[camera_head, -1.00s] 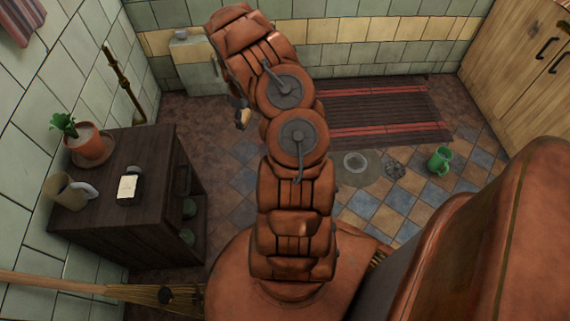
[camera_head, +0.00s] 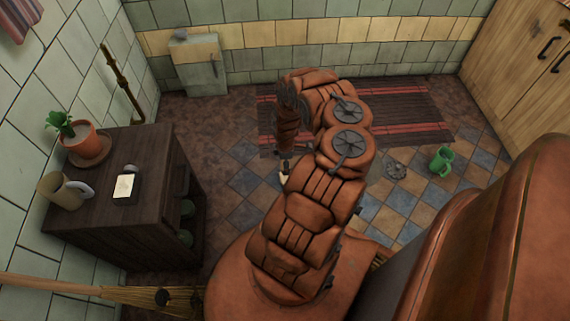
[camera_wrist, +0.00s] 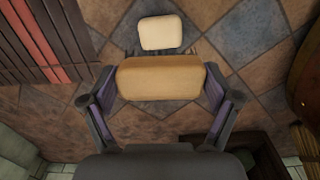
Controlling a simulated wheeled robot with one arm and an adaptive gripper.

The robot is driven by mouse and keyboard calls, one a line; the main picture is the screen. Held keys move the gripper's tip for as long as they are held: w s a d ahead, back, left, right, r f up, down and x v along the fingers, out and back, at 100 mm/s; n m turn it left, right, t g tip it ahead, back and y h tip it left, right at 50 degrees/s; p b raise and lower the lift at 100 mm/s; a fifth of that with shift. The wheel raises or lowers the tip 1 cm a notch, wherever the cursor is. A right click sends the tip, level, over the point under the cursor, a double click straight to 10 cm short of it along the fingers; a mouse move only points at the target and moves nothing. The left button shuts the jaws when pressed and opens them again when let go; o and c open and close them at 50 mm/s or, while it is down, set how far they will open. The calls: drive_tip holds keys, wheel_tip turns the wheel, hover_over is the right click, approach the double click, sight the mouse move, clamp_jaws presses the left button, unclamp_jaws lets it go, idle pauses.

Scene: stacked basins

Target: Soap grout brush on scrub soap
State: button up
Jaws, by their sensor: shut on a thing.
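My gripper (camera_wrist: 160,84) is shut on the grout brush, a tan wooden block (camera_wrist: 160,78) held crosswise between both fingers in the wrist view. A paler cream block (camera_wrist: 161,32) shows just beyond it, apparently the brush's other end; a dark patch lies between them. In the head view the held brush's pale tip (camera_head: 284,177) hangs above the floor, right of the cabinet. The scrub soap, a cream bar (camera_head: 124,186) in a dark holder, lies on the cabinet top, well left of my gripper and apart from it.
The dark wooden cabinet (camera_head: 150,158) also bears a potted plant (camera_head: 78,138) and a beige mug (camera_head: 62,192). A broom (camera_head: 110,291) lies across the lower left. A striped rug (camera_head: 405,110) and a green mug (camera_head: 441,160) are on the floor.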

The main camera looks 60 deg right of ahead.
drive_tip(key=shift+f+b, duration=3.1)
drive_tip(key=shift+b, duration=0.7)
drive_tip(key=shift+f+b, duration=0.3)
drive_tip(key=shift+f, duration=0.15)
drive_tip(key=shift+a+f+p, duration=0.1)
drive_tip(key=shift+p, duration=0.2)
idle(0.4)
wheel_tip(320, 180, up, 7)
drive_tip(key=p, duration=0.8)
drive_tip(key=shift+p, duration=0.35)
idle(0.3)
